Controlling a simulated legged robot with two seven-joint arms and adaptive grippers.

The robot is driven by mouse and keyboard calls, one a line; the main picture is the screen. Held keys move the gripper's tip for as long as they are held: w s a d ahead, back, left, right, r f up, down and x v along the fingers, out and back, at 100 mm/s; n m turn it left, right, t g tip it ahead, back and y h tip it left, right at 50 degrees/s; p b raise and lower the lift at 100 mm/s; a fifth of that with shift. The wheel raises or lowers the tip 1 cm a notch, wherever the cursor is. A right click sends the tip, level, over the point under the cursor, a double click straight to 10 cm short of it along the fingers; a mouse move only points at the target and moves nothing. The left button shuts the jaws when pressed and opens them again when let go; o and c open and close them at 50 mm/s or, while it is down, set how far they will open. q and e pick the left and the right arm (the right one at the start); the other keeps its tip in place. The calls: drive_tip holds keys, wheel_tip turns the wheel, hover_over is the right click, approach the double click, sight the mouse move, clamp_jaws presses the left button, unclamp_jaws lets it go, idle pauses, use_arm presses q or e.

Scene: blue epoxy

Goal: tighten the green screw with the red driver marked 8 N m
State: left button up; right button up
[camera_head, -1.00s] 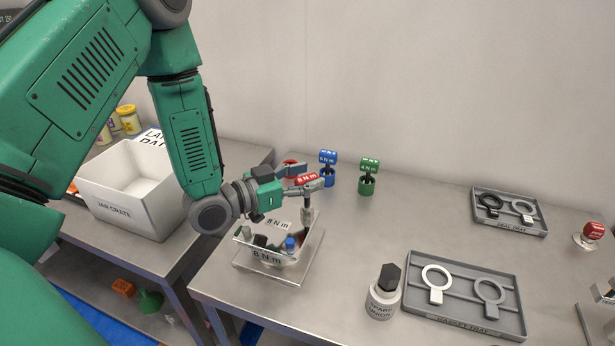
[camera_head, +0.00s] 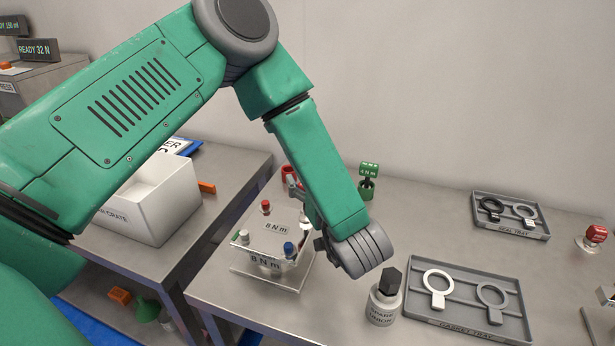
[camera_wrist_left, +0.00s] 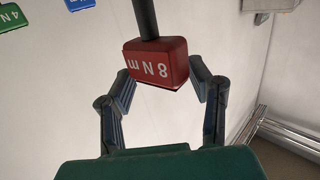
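The red driver (camera_wrist_left: 155,62), marked 8 N m, is between my left gripper's fingers in the left wrist view, its dark shaft running to the top edge. Both fingertips (camera_wrist_left: 161,68) appear to meet the sides of its handle. In the head view my left gripper (camera_head: 297,188) is mostly hidden behind my forearm, over the far right side of the fixture. The fixture (camera_head: 277,227), labelled 8 N m, has several coloured screw heads at its corners, a green one (camera_head: 244,236) at the left. The driver's tip is hidden. My right gripper is not in view.
A red holder (camera_head: 287,171) stands behind the fixture. A black-capped bottle (camera_head: 383,303) and the gasket tray (camera_head: 464,330) lie right of the fixture. A white crate (camera_head: 150,215) is on the left table.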

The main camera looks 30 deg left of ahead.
use_arm(q)
drive_tip(key=shift+g, duration=0.3)
drive_tip(key=shift+f+b, duration=0.3)
drive_tip(key=shift+f, duration=0.45)
drive_tip(key=shift+s+a+p, duration=0.1)
drive_tip(key=shift+a+p, duration=0.05)
drive_tip(key=shift+p, duration=0.2)
